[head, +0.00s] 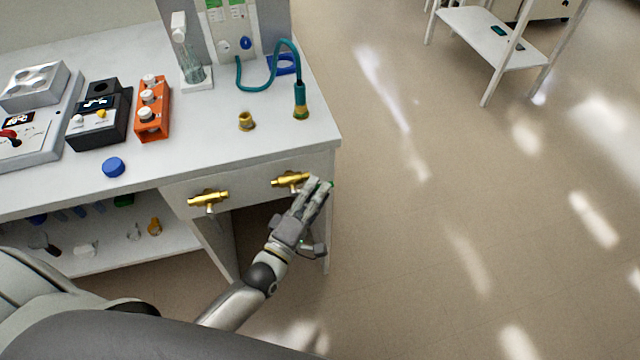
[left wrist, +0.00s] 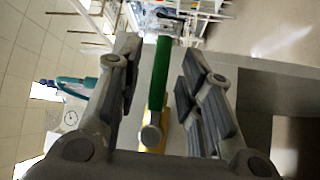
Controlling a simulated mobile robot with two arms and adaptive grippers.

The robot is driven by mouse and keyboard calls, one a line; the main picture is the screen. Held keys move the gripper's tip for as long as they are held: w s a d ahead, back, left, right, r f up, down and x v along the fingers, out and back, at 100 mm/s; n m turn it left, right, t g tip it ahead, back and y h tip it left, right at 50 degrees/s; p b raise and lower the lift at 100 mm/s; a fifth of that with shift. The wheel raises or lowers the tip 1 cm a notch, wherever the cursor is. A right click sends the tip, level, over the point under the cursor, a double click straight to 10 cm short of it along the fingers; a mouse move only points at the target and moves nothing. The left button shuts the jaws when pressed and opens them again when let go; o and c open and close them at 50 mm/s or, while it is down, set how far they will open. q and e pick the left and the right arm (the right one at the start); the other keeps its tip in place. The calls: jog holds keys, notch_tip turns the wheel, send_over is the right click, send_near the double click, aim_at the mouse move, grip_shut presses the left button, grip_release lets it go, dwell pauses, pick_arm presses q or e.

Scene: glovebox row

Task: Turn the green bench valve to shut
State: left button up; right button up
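The green valve handle (left wrist: 160,75) is a lever on a brass valve body (left wrist: 152,128). In the left wrist view it stands between my fingers, with gaps on both sides. In the head view this brass valve (head: 289,180) is on the bench's front panel near the right corner; my fingers hide nearly all of its green handle. My left gripper (head: 319,187) is at the valve's right end. It is open around the handle, fingers apart, as the left wrist view (left wrist: 160,60) shows. My right gripper is out of view.
A second brass valve (head: 208,198) is on the same panel to the left. A teal hose (head: 300,95) ends on the bench top near a brass fitting (head: 246,121). A blue cap (head: 113,167) lies near the front edge. The floor right of the bench is clear.

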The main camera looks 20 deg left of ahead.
pick_arm(q)
jog(key=shift+x, duration=1)
grip_shut()
